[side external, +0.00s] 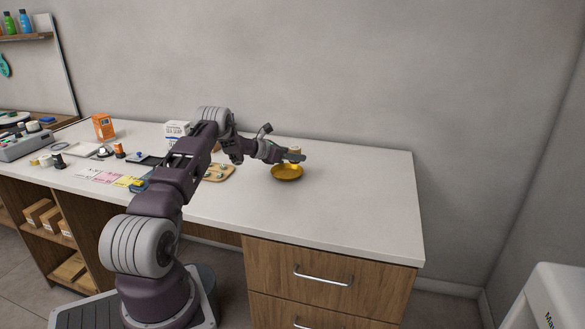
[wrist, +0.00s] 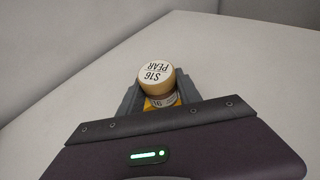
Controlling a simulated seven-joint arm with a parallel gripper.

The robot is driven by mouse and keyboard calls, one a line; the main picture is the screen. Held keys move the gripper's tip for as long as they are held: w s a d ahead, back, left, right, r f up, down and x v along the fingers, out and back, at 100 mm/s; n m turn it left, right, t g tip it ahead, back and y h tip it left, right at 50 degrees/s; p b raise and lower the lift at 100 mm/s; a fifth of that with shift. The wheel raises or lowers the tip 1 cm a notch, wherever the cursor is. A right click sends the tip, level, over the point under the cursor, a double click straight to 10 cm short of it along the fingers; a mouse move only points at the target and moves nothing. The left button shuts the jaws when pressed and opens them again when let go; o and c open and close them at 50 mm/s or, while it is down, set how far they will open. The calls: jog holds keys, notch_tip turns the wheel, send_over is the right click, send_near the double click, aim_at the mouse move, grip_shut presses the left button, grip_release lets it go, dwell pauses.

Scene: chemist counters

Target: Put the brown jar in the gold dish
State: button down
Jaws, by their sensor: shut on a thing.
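The jar (wrist: 157,76) has a tan-brown lid with a white round label reading "S16 PEAR". It is upright between the fingers of my gripper (wrist: 152,92), which is shut on it. In the side view my gripper (side external: 293,156) is just above the gold dish (side external: 287,174), and the jar is mostly hidden by the fingers. A small yellow-gold patch shows below the jar in the wrist view. I cannot tell whether the jar's base touches the dish.
The counter (side external: 360,195) right of the dish is clear. Left of it are a wooden board (side external: 222,173) with small items, a white box (side external: 177,131), an orange box (side external: 103,127) and coloured cards (side external: 107,178). A wall runs behind.

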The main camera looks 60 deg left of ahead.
aim_at(295, 175)
notch_tip(295, 175, down, 4)
jog(key=shift+f, duration=0.15)
jog(key=shift+f, duration=0.15)
jog(key=shift+f, duration=0.4)
jog(key=c, duration=0.8)
grip_release()
jog(key=shift+c, duration=0.2)
